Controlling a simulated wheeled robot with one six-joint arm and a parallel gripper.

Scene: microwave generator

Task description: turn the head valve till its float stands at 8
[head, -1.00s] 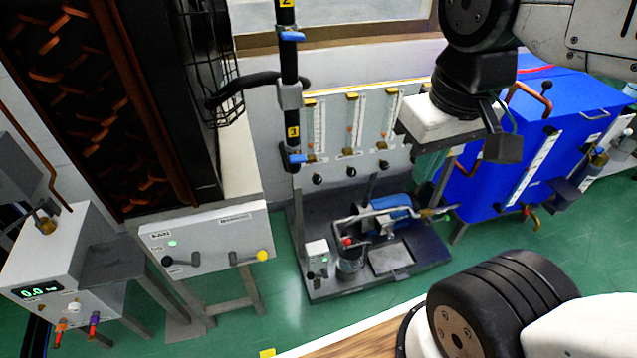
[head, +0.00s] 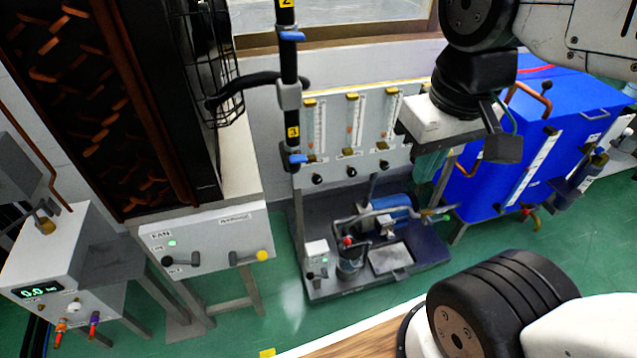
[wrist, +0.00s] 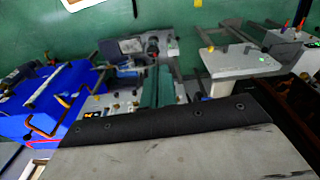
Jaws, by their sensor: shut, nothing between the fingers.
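A pale panel (head: 335,160) in the head view carries three upright flow tubes, the left (head: 318,125), the middle (head: 354,120) and the right (head: 390,115). A black knob sits below each: left (head: 317,179), middle (head: 351,170), right (head: 384,164). I cannot tell which one is the head valve. Small orange marks show in the tubes, but the scale figures are too small to read. My gripper (head: 424,180) hangs to the right of the panel, with teal fingers shut and empty, apart from the knobs. The fingers also show in the wrist view (wrist: 158,85).
A black pole (head: 290,80) with blue clamps stands before the panel's left. A pump stand (head: 430,250) lies below. A blue tank (head: 490,180) is at right. A control box (head: 205,240) and a display unit (head: 45,285) stand at left. Green floor is open in front.

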